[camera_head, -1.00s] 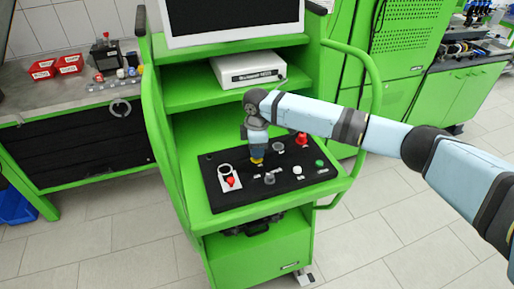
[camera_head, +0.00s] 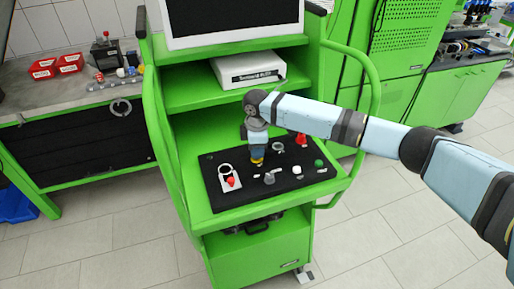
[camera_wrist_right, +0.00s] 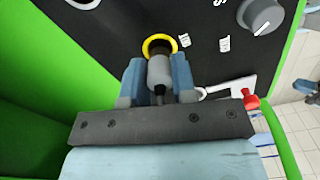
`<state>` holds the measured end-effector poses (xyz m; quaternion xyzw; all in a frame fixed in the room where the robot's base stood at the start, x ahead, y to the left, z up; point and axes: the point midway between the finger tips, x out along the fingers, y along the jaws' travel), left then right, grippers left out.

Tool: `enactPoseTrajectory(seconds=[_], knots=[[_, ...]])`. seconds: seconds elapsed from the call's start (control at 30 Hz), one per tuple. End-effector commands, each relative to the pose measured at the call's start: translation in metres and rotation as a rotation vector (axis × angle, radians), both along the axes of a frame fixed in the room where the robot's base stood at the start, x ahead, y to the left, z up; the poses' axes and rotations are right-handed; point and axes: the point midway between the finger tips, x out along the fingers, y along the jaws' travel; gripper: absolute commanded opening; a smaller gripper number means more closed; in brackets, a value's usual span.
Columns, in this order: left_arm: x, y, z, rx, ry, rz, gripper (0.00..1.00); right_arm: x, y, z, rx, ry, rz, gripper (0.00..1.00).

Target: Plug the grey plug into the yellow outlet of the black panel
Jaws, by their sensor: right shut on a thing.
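The black panel (camera_head: 235,195) lies on the green cart's shelf in the head view. My right gripper (camera_head: 257,160) reaches down over its back middle part. In the right wrist view my right gripper (camera_wrist_right: 159,78) is shut on the grey plug (camera_wrist_right: 159,70), one blue finger on each side. The yellow outlet (camera_wrist_right: 160,42) shows there as a ring right at the far end of the plug. The plug's front end overlaps the ring; how deep it sits cannot be told. In the head view the fingers hide most of the outlet and the plug. My left gripper is not in view.
The panel carries a red button (camera_head: 301,139), a green button (camera_head: 319,163), a grey knob (camera_head: 269,178) and a white plate with a red switch (camera_head: 230,181). A white device (camera_head: 248,69) stands on the shelf above. Green side rails flank the cart.

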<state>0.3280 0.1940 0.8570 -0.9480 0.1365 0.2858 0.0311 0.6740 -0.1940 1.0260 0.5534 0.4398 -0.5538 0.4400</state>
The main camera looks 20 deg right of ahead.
Motion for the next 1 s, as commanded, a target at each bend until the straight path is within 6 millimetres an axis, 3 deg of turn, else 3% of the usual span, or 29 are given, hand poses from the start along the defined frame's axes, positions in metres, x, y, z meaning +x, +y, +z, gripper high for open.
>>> enactPoseTrajectory(seconds=[1.0], knots=[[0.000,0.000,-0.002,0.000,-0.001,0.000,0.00,0.000,0.000,-0.017,0.000,-0.001,0.000,0.08]])
